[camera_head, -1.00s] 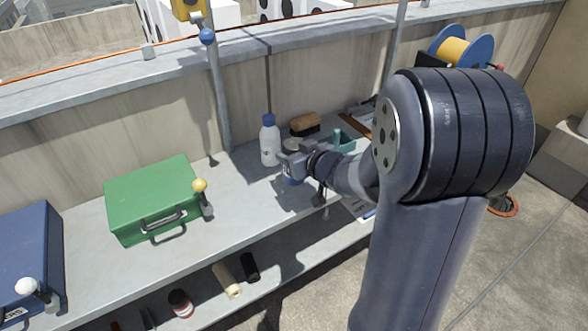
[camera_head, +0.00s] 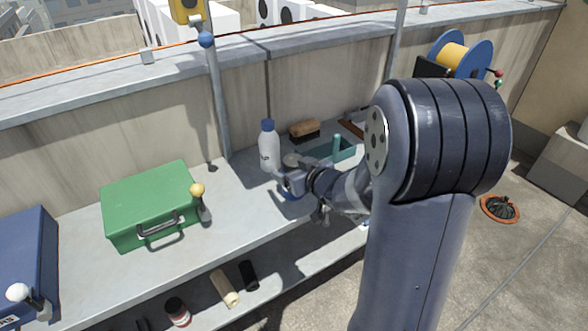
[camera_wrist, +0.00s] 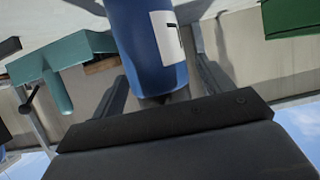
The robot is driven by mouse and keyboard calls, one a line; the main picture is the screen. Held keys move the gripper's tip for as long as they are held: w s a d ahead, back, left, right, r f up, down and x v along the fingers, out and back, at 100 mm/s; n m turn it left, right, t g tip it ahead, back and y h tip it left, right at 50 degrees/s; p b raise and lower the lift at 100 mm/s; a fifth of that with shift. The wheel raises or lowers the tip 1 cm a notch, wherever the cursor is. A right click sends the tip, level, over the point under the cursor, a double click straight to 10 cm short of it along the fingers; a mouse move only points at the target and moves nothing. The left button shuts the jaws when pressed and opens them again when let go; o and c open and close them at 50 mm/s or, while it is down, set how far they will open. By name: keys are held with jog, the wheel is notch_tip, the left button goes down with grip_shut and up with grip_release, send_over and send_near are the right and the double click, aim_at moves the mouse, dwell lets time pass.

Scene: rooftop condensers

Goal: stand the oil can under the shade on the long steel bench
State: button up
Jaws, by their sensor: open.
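A blue can with a white label (camera_wrist: 148,40), which looks like the oil can, stands between my gripper's two fingers in the wrist view. In the head view only a little of its blue body (camera_head: 292,196) shows, low behind my gripper (camera_head: 291,184). My gripper is open around it, one finger on each side; I cannot tell whether either touches it. The can is over the long steel bench (camera_head: 238,196), near its middle; its base contact is hidden. I cannot make out a shade cover in these views.
A white bottle with a blue cap (camera_head: 269,147) stands close to the left of my gripper. A green case (camera_head: 150,205) and blue case (camera_head: 28,262) stand left. A post (camera_head: 219,100) rises behind.

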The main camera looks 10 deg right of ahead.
jog(key=shift+r, duration=0.25)
jog(key=p+v, duration=0.3)
jog(key=v, duration=0.9)
jog(key=shift+f, duration=0.15)
jog(key=b+x, duration=0.3)
jog(key=x, duration=0.9)
jog(key=shift+w+f, duration=0.1)
jog(key=shift+f, duration=0.2)
jog(key=shift+r+p, duration=0.4)
jog(key=shift+r, duration=1)
